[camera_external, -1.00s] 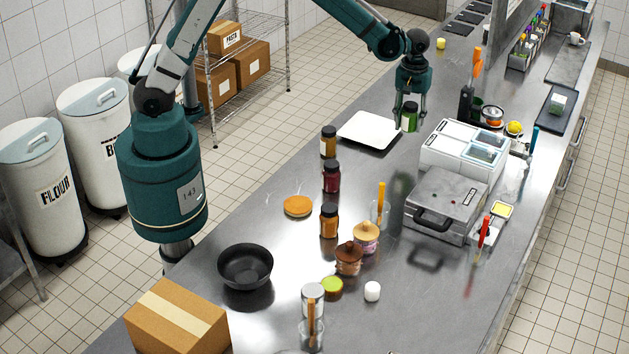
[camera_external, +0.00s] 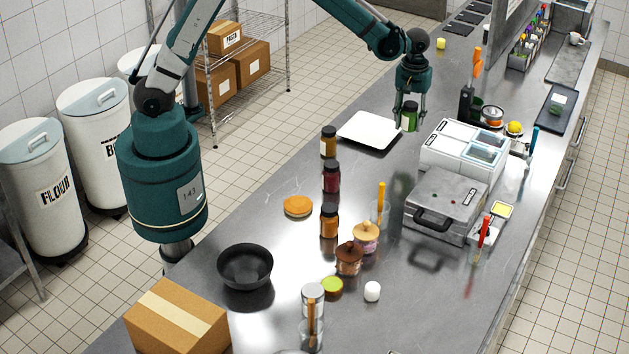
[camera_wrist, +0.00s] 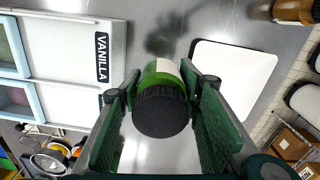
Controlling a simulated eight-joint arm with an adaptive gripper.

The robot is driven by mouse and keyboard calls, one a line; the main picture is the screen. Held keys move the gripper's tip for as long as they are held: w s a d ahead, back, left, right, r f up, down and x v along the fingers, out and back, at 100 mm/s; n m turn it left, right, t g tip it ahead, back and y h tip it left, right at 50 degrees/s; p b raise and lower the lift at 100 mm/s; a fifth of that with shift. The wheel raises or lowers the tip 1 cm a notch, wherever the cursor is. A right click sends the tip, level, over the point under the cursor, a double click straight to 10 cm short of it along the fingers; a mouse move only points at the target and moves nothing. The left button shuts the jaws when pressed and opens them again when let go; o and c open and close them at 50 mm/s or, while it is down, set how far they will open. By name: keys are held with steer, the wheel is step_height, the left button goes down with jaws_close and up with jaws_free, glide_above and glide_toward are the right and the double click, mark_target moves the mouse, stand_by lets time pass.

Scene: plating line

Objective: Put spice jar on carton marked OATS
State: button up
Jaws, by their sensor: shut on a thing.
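My gripper (camera_external: 410,119) is shut on a green jar with a dark lid (camera_external: 409,111), beside the white board on the counter. In the wrist view my gripper (camera_wrist: 162,90) has a finger on each side of the jar (camera_wrist: 161,104), its dark ridged lid facing the camera. I cannot tell how far the jar is above the counter. I see no carton with readable OATS lettering. A brown carton (camera_external: 177,318) stands at the near left, its marking not visible. Brown cartons are on the wire rack, one marked PASTA (camera_external: 225,38).
The white board (camera_external: 369,131) lies left of my gripper. A white container unit (camera_external: 460,150), marked VANILLA in the wrist view (camera_wrist: 65,45), stands to the right. Several jars, including a dark red one (camera_external: 331,178), a black bowl (camera_external: 246,268) and a grey press (camera_external: 445,205) occupy the nearer counter.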

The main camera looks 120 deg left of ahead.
steer(key=shift+r, duration=0.1)
step_height(320, 180, up, 18)
steer(key=w+d+m, duration=0.3)
steer(key=w+d, duration=0.2)
steer(key=d, duration=1.1)
steer(key=w+d+m, duration=0.2)
steer(key=w+d, duration=0.3)
steer(key=d, duration=1.1)
steer(key=w+d+m, duration=0.3)
steer(key=w+d, duration=0.2)
steer(key=d, duration=1.1)
steer(key=s+d+m, duration=0.3)
steer(key=s+d, duration=0.1)
steer(key=d, duration=1.2)
steer(key=s+d+m, duration=0.2)
steer(key=s+d, duration=0.2)
steer(key=d, duration=1.2)
steer(key=s+d+m+p, duration=0.1)
steer(key=s+d+m, duration=0.1)
steer(key=s+d, duration=0.85)
steer(key=s+d+m, duration=0.3)
steer(key=s+d, duration=0.5)
steer(key=d, duration=0.6)
steer(key=shift+s+a+f, duration=0.1)
steer(key=shift+f, duration=1.15)
steer(key=shift+s+a+f, duration=0.1)
steer(key=shift+f, duration=1.1)
